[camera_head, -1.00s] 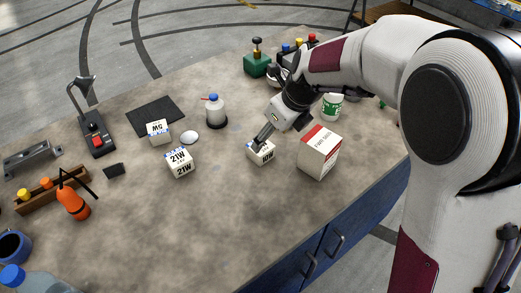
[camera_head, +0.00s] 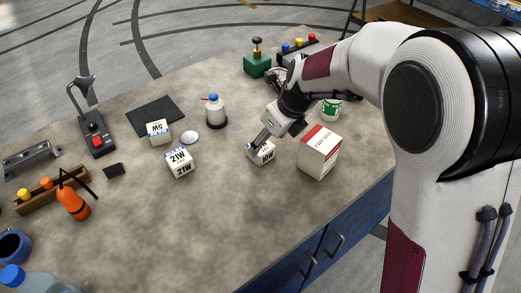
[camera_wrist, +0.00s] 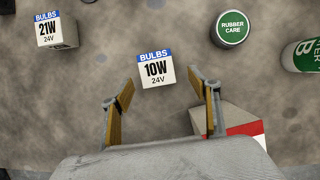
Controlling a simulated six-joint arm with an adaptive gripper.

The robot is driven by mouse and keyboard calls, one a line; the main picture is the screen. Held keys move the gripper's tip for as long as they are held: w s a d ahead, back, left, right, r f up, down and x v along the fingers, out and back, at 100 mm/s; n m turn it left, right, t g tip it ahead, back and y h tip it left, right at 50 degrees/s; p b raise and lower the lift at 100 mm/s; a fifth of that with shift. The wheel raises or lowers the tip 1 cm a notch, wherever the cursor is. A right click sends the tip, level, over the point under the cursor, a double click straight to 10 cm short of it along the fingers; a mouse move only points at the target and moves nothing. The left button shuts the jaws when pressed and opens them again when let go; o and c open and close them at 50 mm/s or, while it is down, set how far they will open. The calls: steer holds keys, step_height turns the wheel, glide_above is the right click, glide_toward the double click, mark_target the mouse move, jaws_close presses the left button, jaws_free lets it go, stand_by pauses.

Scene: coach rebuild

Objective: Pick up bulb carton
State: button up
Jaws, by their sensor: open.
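Three white bulb cartons stand on the bench. The 10W carton (camera_wrist: 155,72) has a blue "BULBS" band and lies between and just ahead of my open fingertips in the wrist view. In the head view this carton (camera_head: 264,155) is partly covered by my gripper (camera_head: 256,144), which is over its upper side. In the wrist view my gripper (camera_wrist: 162,84) has its two fingers spread, with nothing held. Whether a finger touches the carton cannot be told. The 21W carton (camera_head: 179,163) stands to the left and also shows in the wrist view (camera_wrist: 55,30). A smaller carton (camera_head: 158,132) stands behind it.
A larger red-and-white box (camera_head: 318,152) stands close right of the 10W carton and lies beside my right finger in the wrist view (camera_wrist: 237,122). A "RUBBER CARE" tin (camera_wrist: 231,29) is up to the right. Bare bench lies in front.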

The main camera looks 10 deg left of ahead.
mark_target(263, 147)
steer(key=shift+f, duration=0.1)
steer(key=shift+x, duration=2.5)
steer(key=shift+s+a, duration=0.15)
steer(key=shift+a, duration=0.05)
steer(key=c, duration=1.2)
